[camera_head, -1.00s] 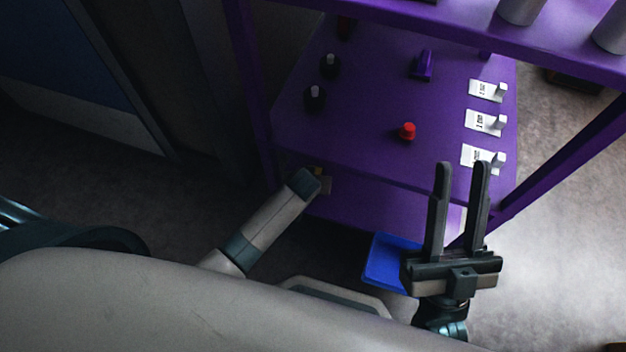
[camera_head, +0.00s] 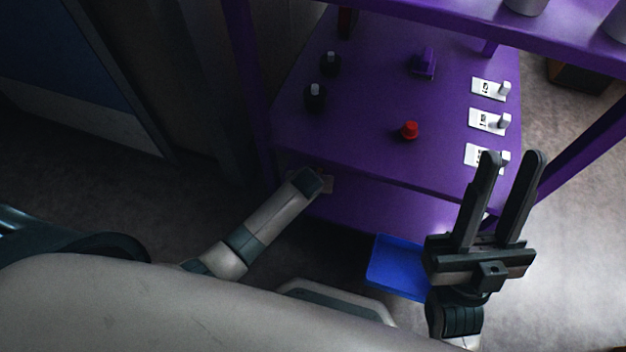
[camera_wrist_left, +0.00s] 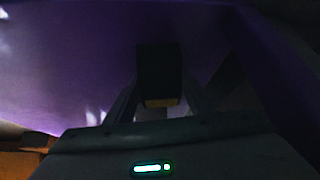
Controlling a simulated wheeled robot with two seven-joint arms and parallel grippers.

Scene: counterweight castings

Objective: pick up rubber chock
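My left arm reaches in to the purple rack's front edge, and its gripper is mostly hidden there in the head view. In the dark left wrist view, a dark block (camera_wrist_left: 159,68) with an ochre lower edge shows between the fingers of my left gripper (camera_wrist_left: 160,88). It may be the rubber chock, but I cannot tell for sure. I cannot tell whether the fingers press on it. My right gripper (camera_head: 513,157) is open and empty, fingers pointing up the picture, in front of the rack's right side.
On the purple shelf (camera_head: 360,120) stand two black bottles (camera_head: 315,97), a red knob-like piece (camera_head: 409,131), a purple piece (camera_head: 424,64) and several white cards (camera_head: 488,120) with small pegs. A blue tray (camera_head: 397,266) lies below, beside my right gripper. Rack posts flank the shelf.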

